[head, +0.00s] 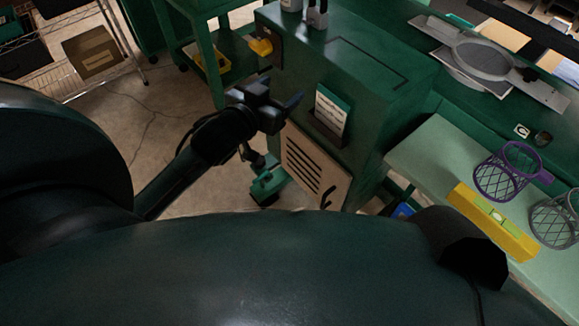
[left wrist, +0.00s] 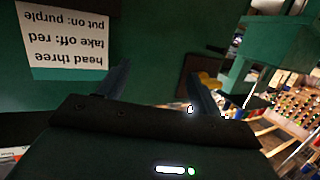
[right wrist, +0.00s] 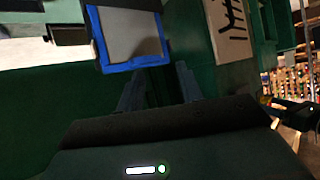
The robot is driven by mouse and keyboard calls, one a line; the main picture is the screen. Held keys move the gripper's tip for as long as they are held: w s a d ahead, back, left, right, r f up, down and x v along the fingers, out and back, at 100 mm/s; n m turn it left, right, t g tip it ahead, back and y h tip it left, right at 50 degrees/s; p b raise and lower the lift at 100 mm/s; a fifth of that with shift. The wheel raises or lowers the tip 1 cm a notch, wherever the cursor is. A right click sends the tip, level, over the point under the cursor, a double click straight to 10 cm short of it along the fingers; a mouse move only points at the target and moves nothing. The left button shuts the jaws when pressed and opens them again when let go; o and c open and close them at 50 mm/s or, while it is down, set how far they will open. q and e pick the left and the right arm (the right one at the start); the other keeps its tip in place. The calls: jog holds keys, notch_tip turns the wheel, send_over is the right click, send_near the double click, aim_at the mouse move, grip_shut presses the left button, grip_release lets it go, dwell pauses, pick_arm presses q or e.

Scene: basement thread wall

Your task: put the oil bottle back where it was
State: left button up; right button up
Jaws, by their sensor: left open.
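Two small bottles with pale bodies and dark parts, a left one (head: 291,5) and a right one (head: 317,16), stand on top of the green machine (head: 375,75), cut by the top edge of the head view. I cannot tell which is the oil bottle. My left gripper (head: 291,101) is open and empty beside the machine's front, close to a white card. In the left wrist view its fingers (left wrist: 160,72) are apart with nothing between them. My right gripper (right wrist: 158,72) shows only in the right wrist view, open and empty.
A printed card (left wrist: 62,42) is on green metal. A yellow part (head: 261,46) juts from the machine. A slotted panel (head: 315,165) is low on its front. The bench at right holds a purple basket (head: 505,172) and yellow level (head: 493,222). A blue-rimmed tray (right wrist: 130,35) is near my right gripper.

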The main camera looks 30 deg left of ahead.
pick_arm(q)
jog(key=s+d+f+g+h+p, duration=0.1)
jog(key=s+d+f+g, duration=0.1)
jog(key=s+d+f, duration=0.3)
jog(key=s+d+f+m+g+h+p, duration=0.1)
jog(key=s+d+f+g, duration=0.2)
jog(key=s+f, duration=0.7)
jog(key=shift+s+d+f+m+p, duration=0.25)
jog(key=shift+s+d+m+p, duration=0.1)
jog(key=shift+s+d, duration=0.7)
pick_arm(e)
jog(key=shift+s+d+r, duration=0.2)
jog(key=shift+d+r, duration=0.15)
jog(key=shift+r, duration=0.35)
pick_arm(q)
jog(key=shift+w+d, duration=0.1)
